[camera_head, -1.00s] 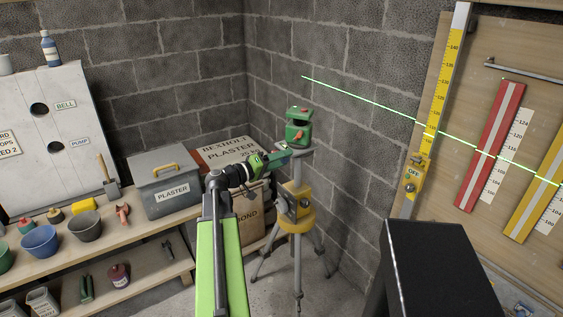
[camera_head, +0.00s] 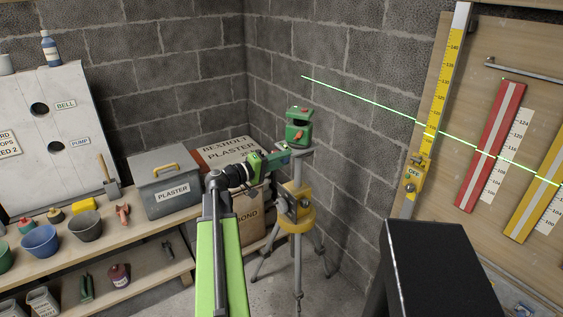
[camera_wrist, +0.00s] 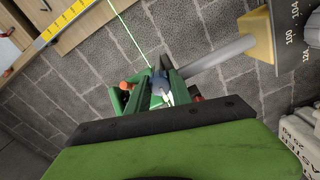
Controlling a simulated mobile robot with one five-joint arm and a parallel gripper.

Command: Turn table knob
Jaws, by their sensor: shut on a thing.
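The green laser level (camera_head: 298,128) with an orange knob stands on top of the tripod (camera_head: 298,255). My gripper (camera_head: 284,158) reaches in from the left, just below the laser level, beside the tripod's top plate. In the wrist view my gripper (camera_wrist: 160,75) has its two green fingers shut on a small blue-grey knob with a white mark, the table knob (camera_wrist: 160,90). Its fingers hide this knob in the head view. The tripod's grey column (camera_wrist: 215,55) and yellow collar (camera_wrist: 256,38) lie to the upper right in the wrist view.
A yellow staff (camera_head: 436,100) with an OFF-marked receiver (camera_head: 413,178) stands right, crossed by a green laser line (camera_head: 380,108). Block walls stand close behind the tripod.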

